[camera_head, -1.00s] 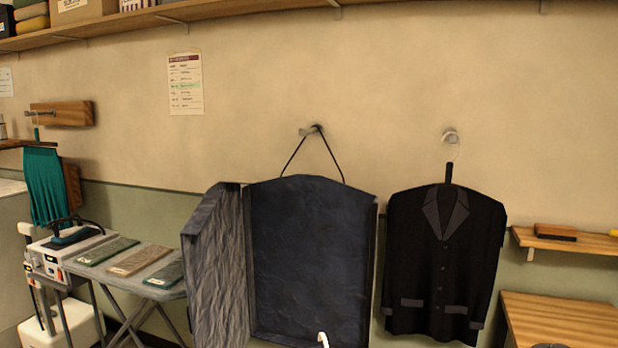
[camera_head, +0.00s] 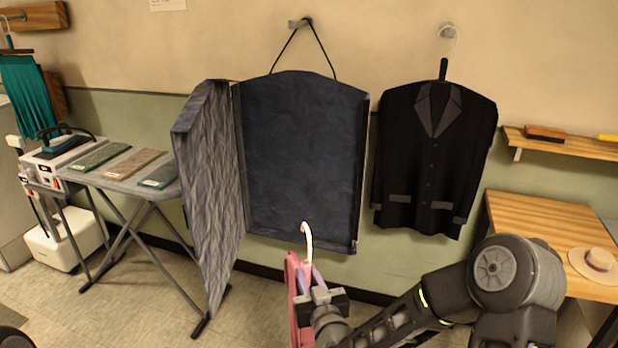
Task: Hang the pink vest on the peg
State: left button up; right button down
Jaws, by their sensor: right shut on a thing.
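The pink vest (camera_head: 292,290) hangs on a hanger with a white hook (camera_head: 307,240), low in the middle of the view. My right gripper (camera_head: 320,296) is shut at the hanger's upper part, with the vest beside and below it; the exact grip is partly hidden. Behind it on the wall, one peg (camera_head: 296,24) carries the cord of an open dark blue garment bag (camera_head: 302,160). Another peg (camera_head: 447,30) to the right carries a hanger with a black jacket (camera_head: 430,160). The vest's hook is free of both pegs. My left gripper is not in view.
The bag's grey flap (camera_head: 205,190) stands out on the left. An ironing board (camera_head: 125,180) with folded cloths is further left, below a teal garment (camera_head: 28,95). A wooden table (camera_head: 540,230) with a hat (camera_head: 597,262) and a wall shelf (camera_head: 570,148) are right.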

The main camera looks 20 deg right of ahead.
jog(key=a, duration=1.1)
jog(key=shift+s+r, duration=0.15)
jog(key=shift+r, duration=0.05)
